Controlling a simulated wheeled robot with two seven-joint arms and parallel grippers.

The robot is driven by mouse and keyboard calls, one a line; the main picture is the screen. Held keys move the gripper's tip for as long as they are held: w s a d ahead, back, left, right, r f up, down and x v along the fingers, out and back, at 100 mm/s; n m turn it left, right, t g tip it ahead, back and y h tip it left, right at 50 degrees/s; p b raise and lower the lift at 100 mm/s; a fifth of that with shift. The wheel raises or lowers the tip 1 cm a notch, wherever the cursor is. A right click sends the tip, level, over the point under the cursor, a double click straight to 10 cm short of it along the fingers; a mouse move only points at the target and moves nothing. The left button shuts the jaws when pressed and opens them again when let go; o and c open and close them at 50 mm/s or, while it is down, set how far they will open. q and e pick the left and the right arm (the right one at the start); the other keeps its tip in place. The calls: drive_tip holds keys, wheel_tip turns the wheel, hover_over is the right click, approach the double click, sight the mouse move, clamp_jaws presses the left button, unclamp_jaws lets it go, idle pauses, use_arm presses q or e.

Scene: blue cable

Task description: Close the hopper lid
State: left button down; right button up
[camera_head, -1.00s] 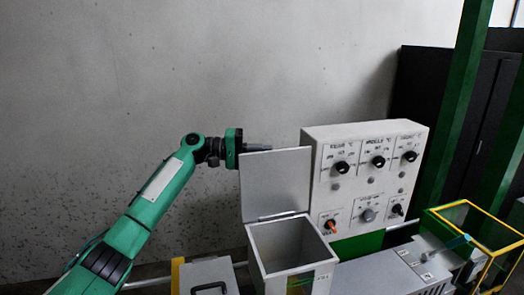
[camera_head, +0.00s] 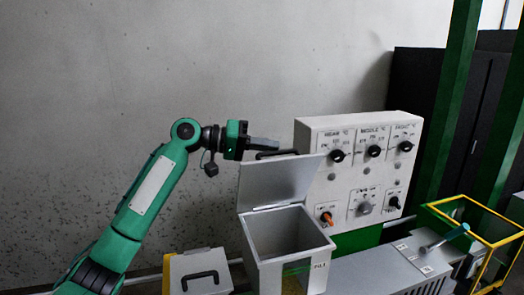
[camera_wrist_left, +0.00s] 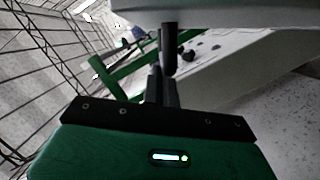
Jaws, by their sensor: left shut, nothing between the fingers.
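The grey hopper (camera_head: 272,262) is an open-topped box in front of the control panel. Its lid (camera_head: 277,181) is hinged at the back rim and stands open, tilted, with a black handle (camera_head: 277,154) on its upper edge. My left gripper (camera_head: 272,143) is shut and empty, at the lid's upper edge and close to the handle; whether it touches cannot be told. In the left wrist view the gripper's fingers (camera_wrist_left: 162,86) show close below a pale flat surface, with a dark bar in front of them. My right gripper is out of view.
A white control panel (camera_head: 358,135) with black knobs and an orange one stands behind the hopper. A grey box with a black handle (camera_head: 200,277) is at the left. A yellow-edged clear bin (camera_head: 488,232) and green posts stand at the right. The wall side is clear.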

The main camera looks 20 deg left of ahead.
sight(280, 176)
use_arm(q)
drive_tip(key=s+d+f+m+b, duration=0.1)
drive_tip(key=s, duration=0.1)
drive_tip(key=s+d+f+m+y+b, duration=0.1)
drive_tip(key=s+d+m+b, duration=0.1)
drive_tip(key=s, duration=0.1)
drive_tip(key=s+d+f+m+t+b, duration=0.1)
drive_tip(key=s+d+f, duration=0.1)
drive_tip(key=shift+s+m, duration=0.15)
drive_tip(key=shift+m, duration=0.15)
drive_tip(key=s+d+f+m+t+y+b, duration=0.1)
drive_tip(key=s+d+f+m+t+b, duration=0.1)
drive_tip(key=s+f+m+b, duration=0.3)
drive_tip(key=shift+s+d+f+m+y, duration=0.35)
drive_tip(key=shift+d+f, duration=0.55)
drive_tip(key=shift+f, duration=1.25)
drive_tip(key=shift+s, duration=0.1)
